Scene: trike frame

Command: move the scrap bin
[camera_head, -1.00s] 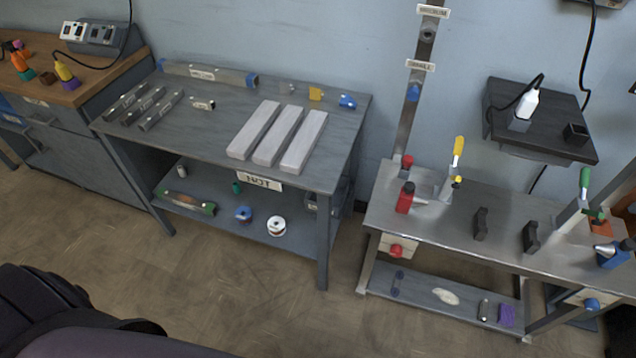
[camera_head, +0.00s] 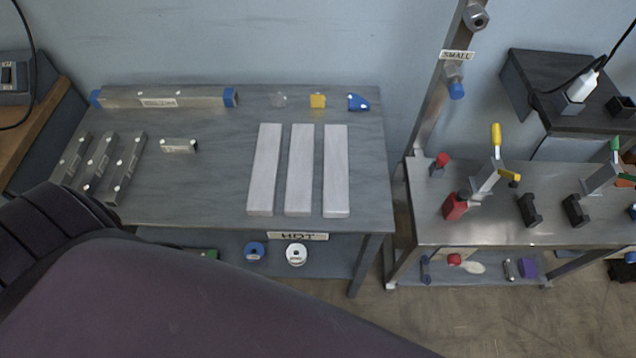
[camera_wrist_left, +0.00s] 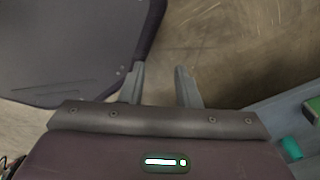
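No scrap bin can be made out in the head view or the left wrist view. My left gripper (camera_wrist_left: 158,80) shows in the left wrist view with its two fingers apart and nothing between them. It is over bare brown floor. In the head view, a dark arm of mine covers the lower left and hides the floor and part of the lower shelf there; the gripper itself is not visible. My right gripper is in neither view.
A grey table (camera_head: 205,203) with a "HOT" label carries three pale bars (camera_head: 303,170) and several metal pieces. Its lower shelf edge (camera_wrist_left: 275,101) is right of the left gripper. A metal bench (camera_head: 470,222) with clamps stands right; floor (camera_head: 480,315) before it is clear.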

